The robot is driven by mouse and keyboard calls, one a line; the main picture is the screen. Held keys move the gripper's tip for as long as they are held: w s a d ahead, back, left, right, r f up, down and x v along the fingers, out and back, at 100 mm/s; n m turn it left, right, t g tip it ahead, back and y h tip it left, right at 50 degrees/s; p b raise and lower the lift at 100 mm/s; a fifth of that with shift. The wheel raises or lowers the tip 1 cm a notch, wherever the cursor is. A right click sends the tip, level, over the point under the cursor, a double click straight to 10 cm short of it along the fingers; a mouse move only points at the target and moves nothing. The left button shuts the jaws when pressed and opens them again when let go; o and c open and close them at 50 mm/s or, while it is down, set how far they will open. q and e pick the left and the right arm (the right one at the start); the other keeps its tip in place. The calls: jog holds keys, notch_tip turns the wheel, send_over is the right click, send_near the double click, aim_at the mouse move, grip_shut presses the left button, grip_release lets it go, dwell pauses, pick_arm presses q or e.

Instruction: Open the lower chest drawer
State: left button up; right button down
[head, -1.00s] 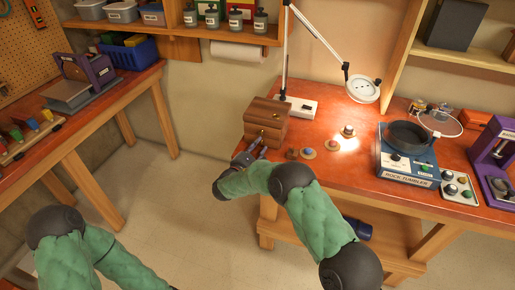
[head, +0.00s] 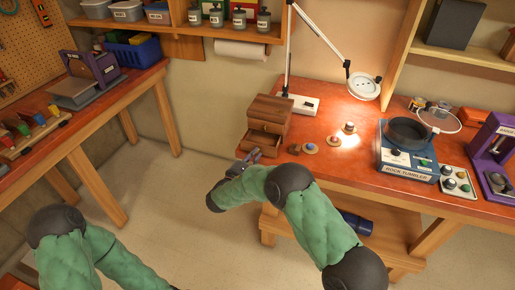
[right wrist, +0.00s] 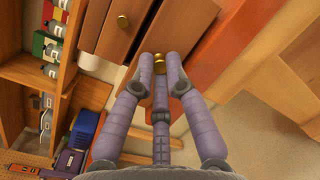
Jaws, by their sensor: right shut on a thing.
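The small wooden chest (head: 272,108) stands at the left end of the orange-red workbench. Its lower drawer (head: 259,142) is partly out, with a dark gap of its inside showing above the front. The upper drawer is closed and has a brass knob (right wrist: 123,21). My right gripper (head: 248,157) is in front of the lower drawer. In the right wrist view its purple fingers are shut on the lower brass knob (right wrist: 160,66). The fingers hide part of that knob. My left arm shows at the lower left, but its gripper is out of view.
Several small stones on discs (head: 311,148) lie right of the chest. A lamp base (head: 304,104) stands behind it. The rock tumbler (head: 407,158) is farther right. Open floor (head: 175,215) lies left of the bench.

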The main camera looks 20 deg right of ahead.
jog(key=shift+s+a, duration=0.4)
jog(key=shift+s, duration=0.25)
jog(key=c, duration=1.3)
grip_release()
jog(key=shift+o, duration=0.2)
jog(key=v, duration=1.2)
jog(key=shift+d, duration=0.1)
